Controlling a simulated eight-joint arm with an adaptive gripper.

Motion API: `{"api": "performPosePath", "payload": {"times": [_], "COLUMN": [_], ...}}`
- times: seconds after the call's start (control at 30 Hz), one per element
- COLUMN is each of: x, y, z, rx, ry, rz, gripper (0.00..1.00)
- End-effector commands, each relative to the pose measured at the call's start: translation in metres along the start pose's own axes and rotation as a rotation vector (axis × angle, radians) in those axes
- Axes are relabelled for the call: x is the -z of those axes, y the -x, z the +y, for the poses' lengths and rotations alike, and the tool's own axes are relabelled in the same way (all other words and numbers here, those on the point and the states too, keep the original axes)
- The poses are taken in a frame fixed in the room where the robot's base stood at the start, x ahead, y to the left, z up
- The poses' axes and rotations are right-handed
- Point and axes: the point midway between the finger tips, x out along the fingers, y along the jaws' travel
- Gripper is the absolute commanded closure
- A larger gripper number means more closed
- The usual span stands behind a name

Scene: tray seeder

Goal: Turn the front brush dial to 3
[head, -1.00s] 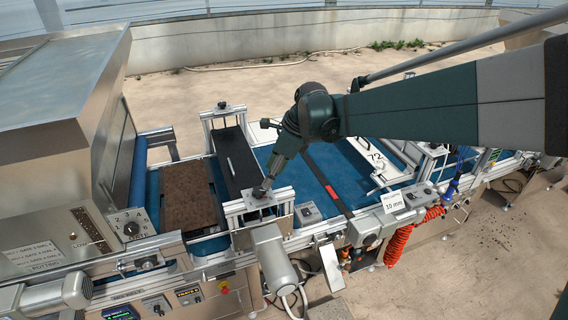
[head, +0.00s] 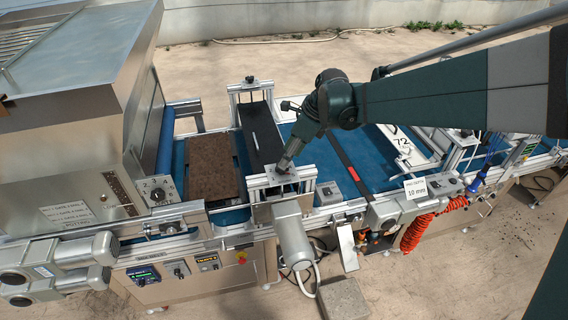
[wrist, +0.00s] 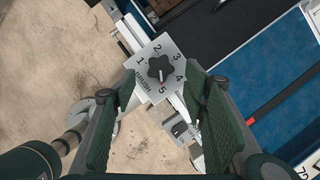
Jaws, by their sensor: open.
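The front brush dial (wrist: 159,68) is a dark lobed knob on a pale square plate marked BRUSH and 1 to 5. I cannot tell any contact with the knob.
A numbered dial plate (head: 158,191) is on the hopper at left. A brown soil-filled tray (head: 213,165) lies on the blue belt (head: 321,160). A grey motor (head: 293,236) hangs below the bridge. A second knob (head: 250,79) tops the bridge's far end.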

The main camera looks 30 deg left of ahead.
Motion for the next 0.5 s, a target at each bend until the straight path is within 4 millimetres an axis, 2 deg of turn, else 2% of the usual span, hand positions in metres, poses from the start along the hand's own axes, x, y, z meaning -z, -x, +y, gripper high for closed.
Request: {"api": "performPosePath", "payload": {"times": [0.2,0.5], "x": [-0.001,0.0], "y": [-0.026,-0.047], "z": [0.0,0.0], "rx": [0.0,0.0], "ry": [0.0,0.0], "rz": [0.0,0.0], "gripper": [0.56,0.56]}}
